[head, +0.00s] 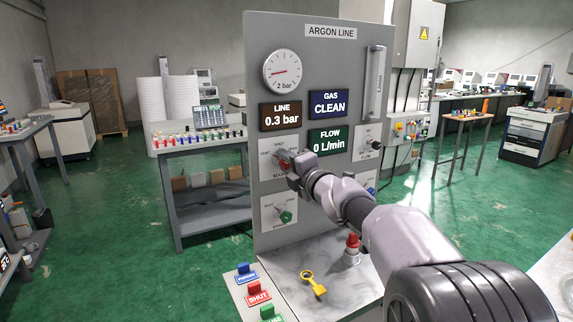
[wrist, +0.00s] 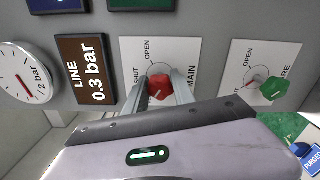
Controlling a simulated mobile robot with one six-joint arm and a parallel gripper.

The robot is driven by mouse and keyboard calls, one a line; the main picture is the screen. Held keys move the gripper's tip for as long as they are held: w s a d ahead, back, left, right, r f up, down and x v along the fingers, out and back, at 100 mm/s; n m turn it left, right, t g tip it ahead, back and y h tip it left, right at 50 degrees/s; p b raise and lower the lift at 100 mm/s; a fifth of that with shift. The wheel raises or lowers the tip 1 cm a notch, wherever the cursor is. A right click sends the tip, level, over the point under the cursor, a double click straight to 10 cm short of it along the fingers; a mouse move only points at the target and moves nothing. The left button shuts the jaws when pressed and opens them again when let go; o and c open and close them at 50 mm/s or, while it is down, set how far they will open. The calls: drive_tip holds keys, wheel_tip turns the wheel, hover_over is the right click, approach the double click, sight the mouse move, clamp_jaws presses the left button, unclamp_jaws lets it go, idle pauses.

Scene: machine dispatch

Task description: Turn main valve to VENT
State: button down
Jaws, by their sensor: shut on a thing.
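The main valve is a red knob (wrist: 160,87) on a white plate (wrist: 140,50) marked OPEN, SHUT and MAIN in the wrist view. My gripper (wrist: 160,92) is shut on this knob, one finger on each side. In the head view my gripper (head: 290,172) reaches the panel and covers most of the knob and part of its plate. The LINE display (head: 281,117) reads 0.3 bar. The round gauge (head: 282,71) has its needle low on the scale.
A green knob (wrist: 274,88) sits on a neighbouring plate. The GAS display (head: 328,103) reads CLEAN and the FLOW display (head: 328,141) 0 L/min. Below the panel lie a yellow key-like piece (head: 314,284), a red-topped fitting (head: 352,249) and coloured tags, including a red SHUT tag (head: 258,293).

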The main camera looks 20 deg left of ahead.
drive_tip(key=shift+n, duration=0.3)
drive_tip(key=c, duration=1.1)
unclamp_jaws()
drive_tip(key=shift+o, duration=0.2)
drive_tip(key=p+v, duration=0.2)
drive_tip(key=v, duration=1.5)
drive_tip(key=shift+s, duration=0.2)
drive_tip(key=shift+d, duration=0.15)
